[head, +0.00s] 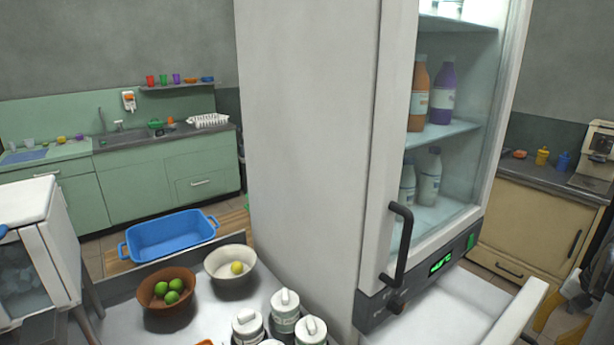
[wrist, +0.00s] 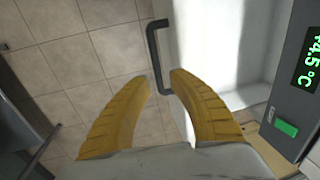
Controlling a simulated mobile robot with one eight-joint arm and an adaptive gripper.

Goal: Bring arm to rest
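In the wrist view, the two ridged yellow fingers of my gripper (wrist: 161,77) are apart with nothing clearly held between them. A black bar handle (wrist: 152,52) on a white front shows just beyond the fingertips. Its lower end lies between the tips in the picture; I cannot tell how far off it is. In the head view, yellow parts of my gripper (head: 565,305) show at the lower right, beside an open white drawer or door (head: 523,312) under the tall fridge (head: 310,150).
The fridge's upper glass front has a black handle (head: 402,245) and holds bottles (head: 418,95). A steel table at the lower left bears a brown bowl of limes (head: 165,312), a cream bowl (head: 232,278) and white jars (head: 285,318). A counter (head: 555,215) stands right. Tiled floor (wrist: 85,70) lies below my gripper.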

